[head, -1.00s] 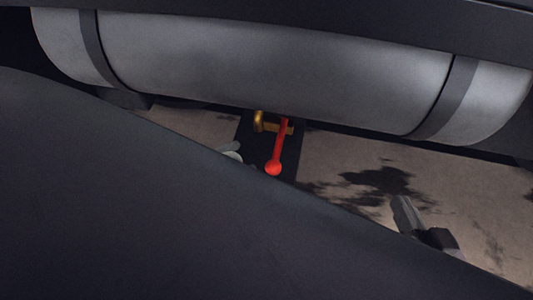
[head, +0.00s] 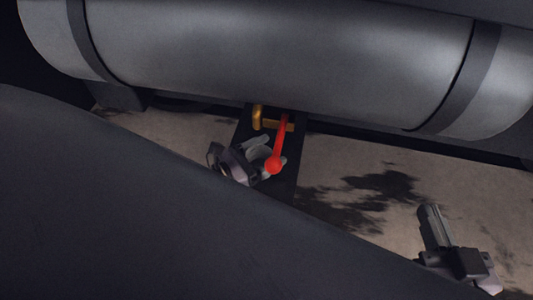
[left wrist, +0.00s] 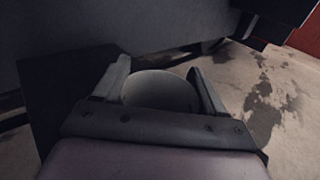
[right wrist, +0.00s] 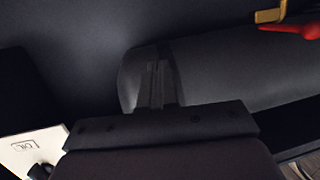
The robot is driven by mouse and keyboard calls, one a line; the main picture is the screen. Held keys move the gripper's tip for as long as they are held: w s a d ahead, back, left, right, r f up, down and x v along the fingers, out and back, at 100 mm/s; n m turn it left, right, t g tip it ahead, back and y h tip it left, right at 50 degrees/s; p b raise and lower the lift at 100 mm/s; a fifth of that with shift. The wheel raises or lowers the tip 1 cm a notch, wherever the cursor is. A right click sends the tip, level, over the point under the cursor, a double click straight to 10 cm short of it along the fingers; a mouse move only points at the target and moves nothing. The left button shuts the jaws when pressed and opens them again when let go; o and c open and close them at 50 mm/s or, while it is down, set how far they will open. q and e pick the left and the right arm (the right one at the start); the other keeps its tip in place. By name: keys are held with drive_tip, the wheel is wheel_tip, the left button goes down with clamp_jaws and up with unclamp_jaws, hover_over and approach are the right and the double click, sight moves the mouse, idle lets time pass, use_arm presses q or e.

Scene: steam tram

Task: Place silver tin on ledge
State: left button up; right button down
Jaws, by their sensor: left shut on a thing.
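The silver tin (left wrist: 160,92) shows as a dull grey rounded shape between the two fingers of my left gripper (left wrist: 158,78) in the left wrist view. The gripper is shut on it. In the head view my left gripper (head: 266,152) is just left of the red lever's ball, above a dark strip, and its fingers hide most of the tin. My right gripper (head: 430,208) is at the lower right of the head view. Its fingers are together and empty in the right wrist view (right wrist: 156,82). I cannot tell which surface is the ledge.
A big grey banded cylinder (head: 270,55) spans the back. A red lever (head: 281,138) and brass fitting (head: 258,118) hang below it. A dark slanted panel (head: 120,210) blocks the lower left. Stained floor (head: 370,195) lies beyond. A white label (right wrist: 40,148) shows in the right wrist view.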

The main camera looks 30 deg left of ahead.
use_arm(q)
drive_tip(key=o, duration=1.1)
drive_tip(key=shift+c, duration=0.2)
drive_tip(key=shift+s+r, duration=0.1)
drive_tip(key=shift+s, duration=0.05)
drive_tip(key=p+v, duration=0.3)
drive_tip(key=v, duration=0.8)
drive_tip(key=shift+s+a, duration=0.3)
use_arm(e)
drive_tip(key=shift+w+a+f+m+g+y, duration=0.15)
drive_tip(key=shift+a+m+g+y, duration=0.1)
drive_tip(key=shift+a+g, duration=0.2)
drive_tip(key=shift+w+a+m+g+y, duration=0.15)
drive_tip(key=shift+a+m+g, duration=0.1)
drive_tip(key=shift+a+g, duration=0.15)
drive_tip(key=shift+w, duration=0.1)
